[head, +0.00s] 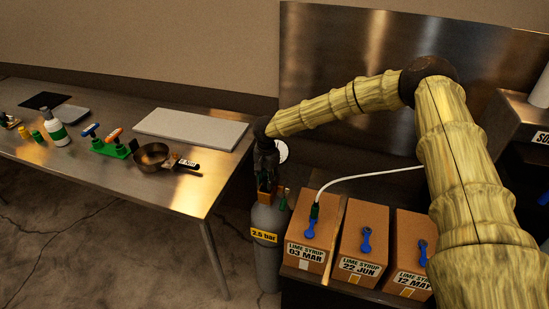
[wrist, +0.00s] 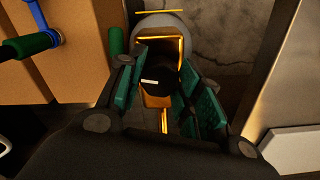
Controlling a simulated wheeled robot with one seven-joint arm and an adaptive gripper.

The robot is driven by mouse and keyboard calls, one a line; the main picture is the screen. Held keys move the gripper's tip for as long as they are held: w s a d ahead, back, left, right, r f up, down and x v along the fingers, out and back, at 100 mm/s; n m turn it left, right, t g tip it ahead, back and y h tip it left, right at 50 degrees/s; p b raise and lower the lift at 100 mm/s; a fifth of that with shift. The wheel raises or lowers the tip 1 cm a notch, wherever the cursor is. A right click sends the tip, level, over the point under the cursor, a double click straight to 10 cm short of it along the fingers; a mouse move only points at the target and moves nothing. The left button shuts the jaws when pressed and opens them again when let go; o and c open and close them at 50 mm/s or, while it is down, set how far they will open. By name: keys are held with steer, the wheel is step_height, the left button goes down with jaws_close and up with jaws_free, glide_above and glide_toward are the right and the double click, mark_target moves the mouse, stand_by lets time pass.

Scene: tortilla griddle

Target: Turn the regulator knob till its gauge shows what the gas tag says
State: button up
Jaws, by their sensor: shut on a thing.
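A grey gas cylinder (head: 268,265) stands upright between the steel table and the boxes. It bears a yellow gas tag (head: 264,235) that reads "2.", a last digit that looks like 6 or 0, then "Bar". In the wrist view the black regulator knob (wrist: 165,82), with a white mark, sits in front of the brass-coloured regulator body (wrist: 155,102). My gripper (wrist: 163,76) has its teal pads on both sides of the knob and is shut on it. The pale round gauge (head: 281,152) shows partly behind my gripper in the head view; its needle and scale cannot be read.
The steel table (head: 185,200) at left holds a pan (head: 150,156), a pale board (head: 190,128) and bottles. Steel panels rise behind.

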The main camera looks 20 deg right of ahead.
steer(key=o, duration=0.6)
steer(key=shift+r+p, duration=1.75)
steer(key=shift+r, duration=1.25)
steer(key=o, duration=0.3)
steer(key=shift+r+p, duration=0.7)
steer(key=shift+r, duration=2.3)
